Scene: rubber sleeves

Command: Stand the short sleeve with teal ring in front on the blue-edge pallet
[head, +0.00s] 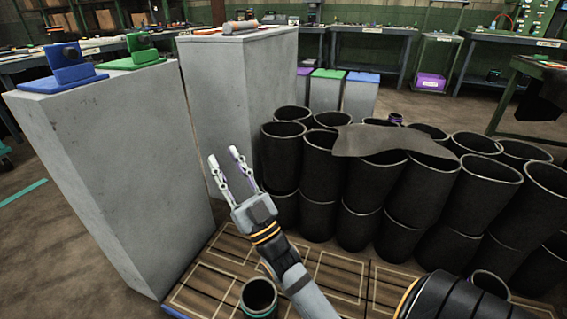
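The short black sleeve with a teal ring (259,296) stands upright at the bottom of the head view, on the slatted wooden pallet; its lower end is cut off by the frame. The pallet (210,285) shows a blue edge (174,312) at its lower left corner. My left gripper is not in view.
Several tall black sleeves (318,165) stand stacked on the right, with a grey sheet (390,143) over some. A short sleeve (490,284) is at lower right. Tall grey blocks (110,160) stand at left and behind (240,100).

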